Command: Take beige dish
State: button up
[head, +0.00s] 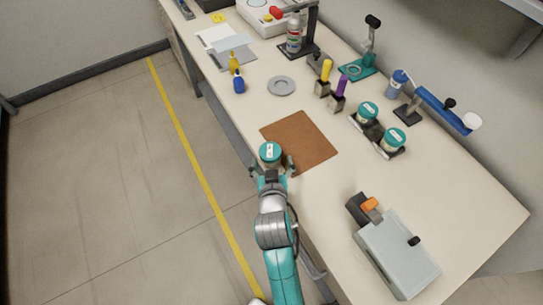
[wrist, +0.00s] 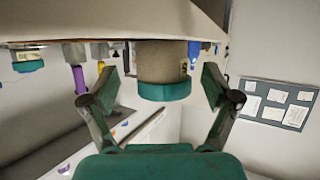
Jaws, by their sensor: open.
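A jar-like dish with a beige-brown body and teal lid (head: 270,152) stands at the left edge of the brown mat (head: 312,138) in the head view. In the wrist view, which appears upside down, the same beige dish (wrist: 162,62) is between my fingers. My gripper (head: 272,166) is open at this dish, with one finger on each side. In the wrist view my gripper (wrist: 160,95) shows gaps between both fingers and the dish. Two similar teal-lidded dishes (head: 367,112) (head: 393,140) sit in a dark holder to the right.
Purple (head: 340,86) and yellow (head: 326,70) handled tools stand in blocks. A grey box device (head: 396,254) is at the near right. The table between mat and box is clear.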

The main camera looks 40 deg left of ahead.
jog(key=shift+x, duration=1.65)
jog(key=shift+s, duration=0.1)
jog(key=c, duration=1.5)
jog(key=shift+c, duration=0.8)
jog(key=shift+r, duration=0.1)
